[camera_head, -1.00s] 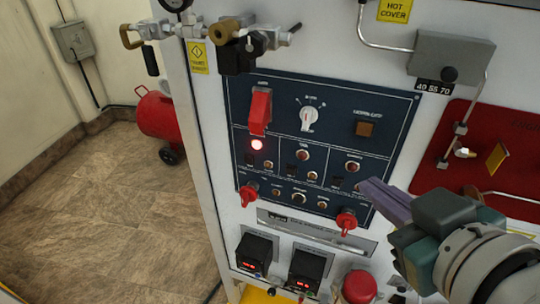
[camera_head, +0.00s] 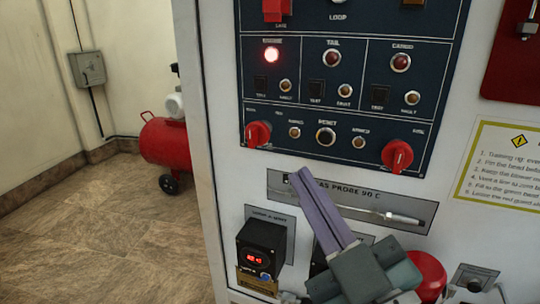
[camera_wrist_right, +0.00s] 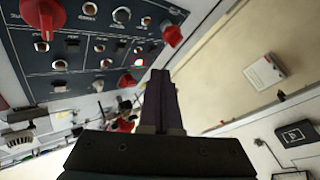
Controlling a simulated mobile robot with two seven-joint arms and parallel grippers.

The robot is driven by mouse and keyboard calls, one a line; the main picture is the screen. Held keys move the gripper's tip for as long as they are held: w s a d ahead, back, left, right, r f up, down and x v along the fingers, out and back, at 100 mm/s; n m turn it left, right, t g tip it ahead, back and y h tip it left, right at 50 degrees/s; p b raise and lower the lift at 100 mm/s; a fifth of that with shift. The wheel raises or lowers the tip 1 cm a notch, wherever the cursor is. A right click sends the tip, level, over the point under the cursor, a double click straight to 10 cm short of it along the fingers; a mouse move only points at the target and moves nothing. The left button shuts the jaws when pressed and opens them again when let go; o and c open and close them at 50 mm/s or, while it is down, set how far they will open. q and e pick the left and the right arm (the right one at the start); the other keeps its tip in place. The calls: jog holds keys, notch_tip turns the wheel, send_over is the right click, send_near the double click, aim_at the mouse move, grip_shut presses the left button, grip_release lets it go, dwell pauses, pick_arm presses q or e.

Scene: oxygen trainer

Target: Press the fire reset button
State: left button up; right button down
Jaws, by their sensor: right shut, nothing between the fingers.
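The dark blue control panel (camera_head: 350,110) has a bottom row with a round dark button in a pale ring, labelled RESET (camera_head: 326,136), between two red knobs. This button also shows near the top of the right wrist view (camera_wrist_right: 122,15). My right gripper (camera_head: 300,178) is shut and empty, its purple fingers pointing up and left. In the head view its tips appear below and left of the button; I see no contact. The shut fingers also show in the right wrist view (camera_wrist_right: 160,76). My left gripper is not in view.
The left red knob (camera_head: 257,134) and right red knob (camera_head: 397,155) flank the button. A metal probe (camera_head: 385,214) lies in a grey strip below the panel. The red engine light (camera_head: 271,55) is lit. A red tank (camera_head: 163,140) stands on the floor at left.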

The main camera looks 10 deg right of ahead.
aim_at(325, 138)
dwell(0.3)
jog(key=w+d+b, duration=0.3)
jog(key=w+d, duration=0.2)
jog(key=w, duration=0.2)
jog(key=shift+w, duration=0.15)
dwell(0.7)
dwell(0.9)
jog(key=shift+w, duration=0.1)
dwell(0.5)
